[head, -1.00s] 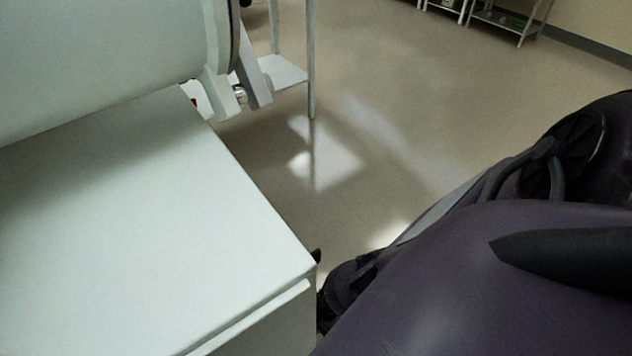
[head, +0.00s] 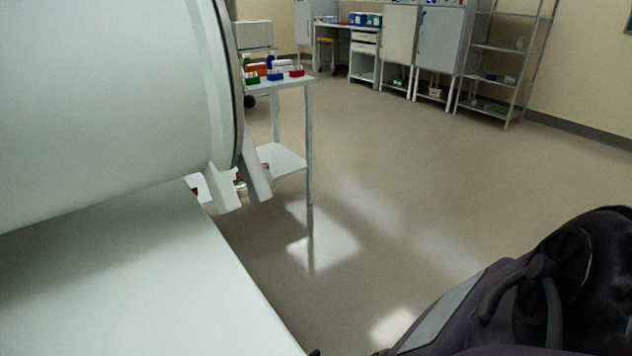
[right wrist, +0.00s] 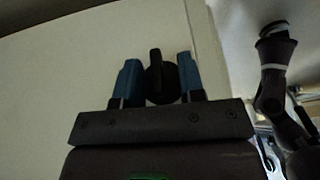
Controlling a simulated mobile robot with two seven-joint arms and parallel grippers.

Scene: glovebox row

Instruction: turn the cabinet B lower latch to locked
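In the right wrist view, a black latch (right wrist: 156,76) with a narrow handle on a round base sits on a pale cabinet panel (right wrist: 70,75). The handle stands roughly upright in the picture. My right gripper (right wrist: 158,78) has its two blue fingers apart, one on each side of the latch handle, with a gap showing between the handle and each finger. Whether the fingertips touch the panel or the round base I cannot tell. No latch and no gripper shows in the head view. My left gripper cannot be made out in either view.
A large pale cylinder (head: 110,100) and a white flat-topped body (head: 130,290) fill the head view's left. A small table (head: 290,82) with coloured racks stands behind. Cabinets (head: 440,40) and open shelving (head: 505,55) line the far wall. The middle floor is clear.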

